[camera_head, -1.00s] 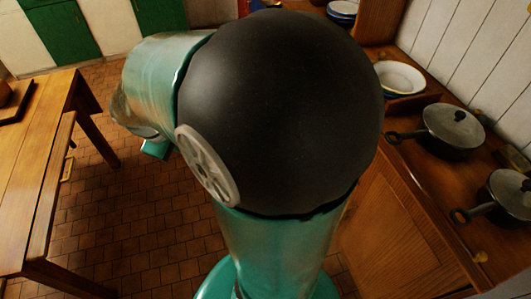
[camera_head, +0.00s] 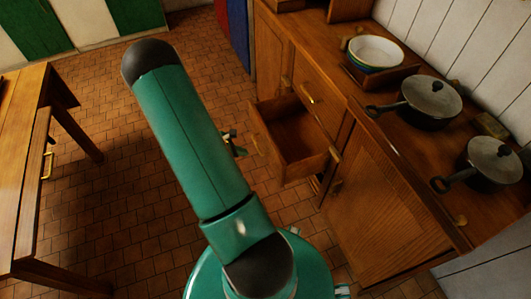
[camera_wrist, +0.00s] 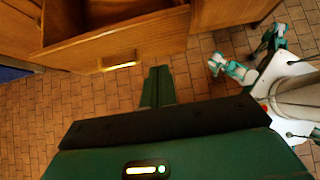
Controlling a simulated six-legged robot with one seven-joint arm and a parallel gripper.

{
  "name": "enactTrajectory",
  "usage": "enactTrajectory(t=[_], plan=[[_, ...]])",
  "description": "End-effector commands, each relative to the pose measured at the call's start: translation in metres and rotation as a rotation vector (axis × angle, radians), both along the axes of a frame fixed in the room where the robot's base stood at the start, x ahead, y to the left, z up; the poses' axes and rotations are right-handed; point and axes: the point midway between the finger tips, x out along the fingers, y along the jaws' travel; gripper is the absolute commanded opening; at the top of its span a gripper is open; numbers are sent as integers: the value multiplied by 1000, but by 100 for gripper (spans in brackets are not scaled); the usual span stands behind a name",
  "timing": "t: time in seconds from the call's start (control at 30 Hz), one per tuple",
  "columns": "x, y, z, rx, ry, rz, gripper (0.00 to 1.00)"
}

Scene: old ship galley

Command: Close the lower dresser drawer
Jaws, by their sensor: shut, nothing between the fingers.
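The lower dresser drawer (camera_head: 303,167) stands pulled out from the wooden dresser, and I see into its empty-looking inside. In the wrist view the drawer's front (camera_wrist: 150,38) and its brass handle (camera_wrist: 118,66) are at the top. My gripper (camera_wrist: 158,72) is shut and empty, its green fingers together and pointing at the lower edge of the drawer front, right of the handle. I cannot tell whether they touch it. In the head view my arm hides most of the gripper, and a small part of it shows beside the drawer front.
The upper drawer (camera_head: 308,88) is closed. Two lidded pans (camera_head: 430,102) and stacked bowls (camera_head: 375,51) stand on the dresser top. A cupboard door (camera_head: 360,225) is right of the open drawer. A wooden table (camera_head: 25,150) stands at the left, with clear tiled floor between.

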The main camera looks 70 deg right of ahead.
Motion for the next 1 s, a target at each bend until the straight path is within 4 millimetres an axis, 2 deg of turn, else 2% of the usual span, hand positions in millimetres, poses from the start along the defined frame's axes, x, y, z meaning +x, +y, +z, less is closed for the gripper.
enactTrajectory(t=[0.27, 0.63, 0.8, 1.0], plan=[[-17, -15, -24, 5, 7, 3, 0], [-54, -51, -76, 4, 6, 1, 0], [-71, -70, -72, 1, 4, 1, 0], [-79, -78, -72, 2, 3, 4, 0]])
